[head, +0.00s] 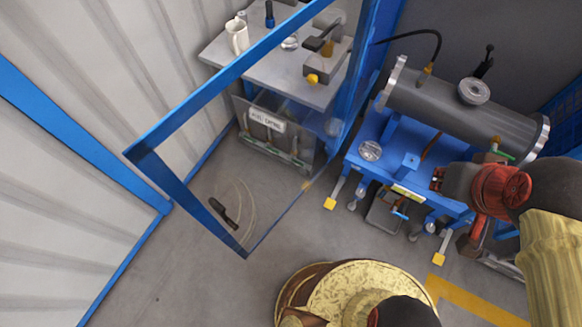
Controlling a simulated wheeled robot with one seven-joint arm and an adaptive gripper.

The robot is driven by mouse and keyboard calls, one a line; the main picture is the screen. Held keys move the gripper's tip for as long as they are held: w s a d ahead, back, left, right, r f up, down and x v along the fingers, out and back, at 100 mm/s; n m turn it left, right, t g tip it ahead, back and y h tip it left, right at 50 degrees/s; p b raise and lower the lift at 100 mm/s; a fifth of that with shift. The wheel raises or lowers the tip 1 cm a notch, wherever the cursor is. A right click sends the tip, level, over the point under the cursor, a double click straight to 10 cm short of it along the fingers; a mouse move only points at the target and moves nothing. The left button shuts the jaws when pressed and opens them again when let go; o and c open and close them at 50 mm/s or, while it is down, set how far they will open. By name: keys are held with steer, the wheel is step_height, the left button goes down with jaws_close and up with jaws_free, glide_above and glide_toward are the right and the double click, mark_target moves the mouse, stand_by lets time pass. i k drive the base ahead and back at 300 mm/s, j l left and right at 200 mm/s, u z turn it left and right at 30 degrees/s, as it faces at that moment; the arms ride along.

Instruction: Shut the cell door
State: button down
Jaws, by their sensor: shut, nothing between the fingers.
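The cell door (190,110) is a clear panel in a blue frame, standing open at the left of the head view. A dark handle (225,213) shows near its lower free corner. The blue post (350,85) of the cell stands at the door's right side. My gripper (437,179) is at the right, in front of the blue stand, well apart from the door and its handle. Its fingers are small in view and look closed with nothing between them.
A grey flanged cylinder (455,110) lies on a blue stand (375,165) at the right. A grey bench (275,72) with a white mug (237,36) is seen behind the door. Corrugated walls (60,190) bound the left. Grey floor (190,280) is clear at the lower left.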

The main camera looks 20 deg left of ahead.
mark_target(141, 154)
steer(key=k+j+z, duration=0.25)
steer(key=k+j, duration=0.3)
steer(key=k+j+z, duration=0.3)
steer(key=k+j, duration=0.25)
steer(key=j, duration=0.35)
steer(key=k+j+z, duration=0.15)
steer(key=j, duration=0.25)
steer(key=k+j, duration=0.1)
steer(key=j, duration=0.25)
steer(key=k+j+z, duration=0.1)
steer(key=j, duration=0.25)
steer(key=k+j+z, duration=0.1)
steer(key=j, duration=0.3)
steer(key=k+j+u, duration=0.15)
steer(key=u, duration=0.3)
steer(key=k, duration=0.05)
